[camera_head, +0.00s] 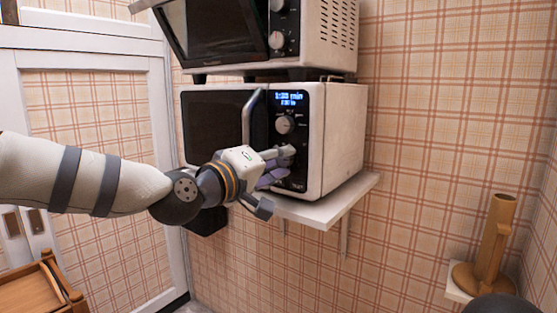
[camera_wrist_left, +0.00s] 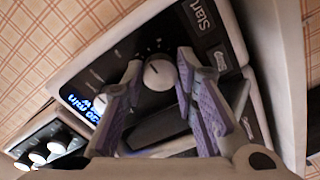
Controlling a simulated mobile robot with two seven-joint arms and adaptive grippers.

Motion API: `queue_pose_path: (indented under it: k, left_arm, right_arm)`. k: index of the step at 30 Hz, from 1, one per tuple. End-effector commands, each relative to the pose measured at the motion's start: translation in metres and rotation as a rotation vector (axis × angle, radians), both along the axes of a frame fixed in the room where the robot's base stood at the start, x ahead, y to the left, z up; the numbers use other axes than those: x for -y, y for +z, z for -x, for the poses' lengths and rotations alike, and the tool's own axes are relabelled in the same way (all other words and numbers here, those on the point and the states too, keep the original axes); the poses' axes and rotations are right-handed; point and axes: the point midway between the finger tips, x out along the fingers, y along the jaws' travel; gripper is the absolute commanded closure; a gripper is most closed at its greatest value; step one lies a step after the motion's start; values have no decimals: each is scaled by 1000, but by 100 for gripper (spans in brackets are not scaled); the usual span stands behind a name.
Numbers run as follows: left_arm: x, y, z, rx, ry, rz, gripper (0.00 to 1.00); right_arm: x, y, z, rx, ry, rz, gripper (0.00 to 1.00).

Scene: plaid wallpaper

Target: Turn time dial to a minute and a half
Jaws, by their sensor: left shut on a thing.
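The white microwave (camera_head: 345,135) with a black front stands on a wall shelf. Its blue display (camera_head: 289,99) seems to read about 1:30 min, though the digits are blurred; part of it shows in the left wrist view (camera_wrist_left: 82,105). An upper dial (camera_head: 285,124) sits below the display. The lower dial, the time dial (camera_wrist_left: 158,74), lies between my left fingertips in the left wrist view. My left gripper (camera_head: 284,160) is shut on this dial and hides most of it in the head view. My right gripper is out of view.
A second oven (camera_head: 325,40) stands directly above the microwave. The microwave's door handle (camera_head: 250,115) is left of my gripper. The shelf (camera_head: 325,207) juts out below. A brown cylindrical holder (camera_head: 494,240) stands at the lower right.

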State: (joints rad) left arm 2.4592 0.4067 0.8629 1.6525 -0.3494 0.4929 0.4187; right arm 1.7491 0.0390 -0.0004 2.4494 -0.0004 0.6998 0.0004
Motion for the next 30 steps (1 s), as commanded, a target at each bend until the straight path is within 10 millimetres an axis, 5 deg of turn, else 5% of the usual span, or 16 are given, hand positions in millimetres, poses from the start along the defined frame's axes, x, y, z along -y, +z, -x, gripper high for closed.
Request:
queue_pose_path:
  k: [15, 16, 18, 30]
  left_arm:
    - [0, 0, 0, 10, 1, -13, 100]
    - [0, 0, 0, 10, 1, -13, 69]
    - [0, 0, 0, 10, 1, -13, 53]
    - [-8, 0, 11, 9, 0, -13, 53]
  right_arm:
    - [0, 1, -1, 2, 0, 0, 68]
    - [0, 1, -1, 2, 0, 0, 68]
    - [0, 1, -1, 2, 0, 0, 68]
    - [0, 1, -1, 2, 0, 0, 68]
